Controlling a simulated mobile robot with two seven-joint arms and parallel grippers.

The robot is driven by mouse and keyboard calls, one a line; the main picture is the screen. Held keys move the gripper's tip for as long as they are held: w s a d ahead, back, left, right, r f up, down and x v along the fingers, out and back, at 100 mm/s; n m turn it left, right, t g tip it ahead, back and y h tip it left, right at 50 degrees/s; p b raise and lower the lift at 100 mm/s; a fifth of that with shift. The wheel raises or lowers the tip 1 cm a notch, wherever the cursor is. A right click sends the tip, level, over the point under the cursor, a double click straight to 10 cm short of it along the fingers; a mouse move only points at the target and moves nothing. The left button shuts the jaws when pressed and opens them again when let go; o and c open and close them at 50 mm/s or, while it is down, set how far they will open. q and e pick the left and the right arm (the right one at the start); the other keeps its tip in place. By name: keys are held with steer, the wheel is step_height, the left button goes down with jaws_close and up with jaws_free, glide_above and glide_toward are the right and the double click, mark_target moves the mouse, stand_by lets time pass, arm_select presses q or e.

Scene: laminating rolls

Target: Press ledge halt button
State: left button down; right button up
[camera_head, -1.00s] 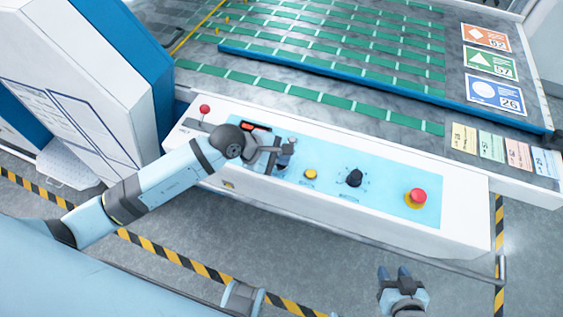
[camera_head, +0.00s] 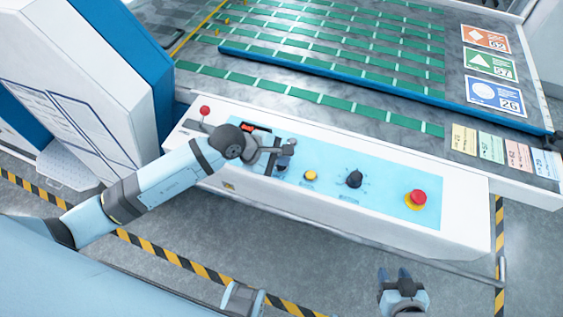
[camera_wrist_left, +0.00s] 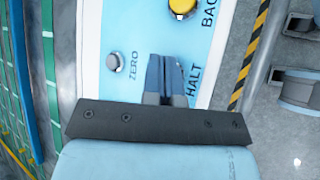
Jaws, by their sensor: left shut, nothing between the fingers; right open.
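The ledge panel (camera_head: 390,195) is a white box with a light blue face. My left gripper (camera_head: 286,158) is shut and empty over its left part. In the left wrist view its fingertips (camera_wrist_left: 165,60) are beside the word HALT (camera_wrist_left: 193,80). No halt button shows there; the fingers cover that spot, and I cannot tell whether they touch it. A grey button (camera_wrist_left: 114,62) marked ZERO is beside the fingers. A yellow button (camera_head: 310,175) lies farther along, its label partly cut off in the wrist view. My right gripper (camera_head: 395,273) is open and empty, in front of the panel.
A black knob (camera_head: 354,178) and a red mushroom button (camera_head: 418,196) are farther right on the panel. A red-topped lever (camera_head: 205,110) stands at its left end. A rail runs along the panel's front. A green-striped bed (camera_head: 330,60) lies behind it.

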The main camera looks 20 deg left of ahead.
mark_target(281, 167)
arm_select(q)
steer(key=shift+r, duration=0.45)
steer(key=shift+r+p, duration=1.7)
steer(key=shift+r, duration=0.8)
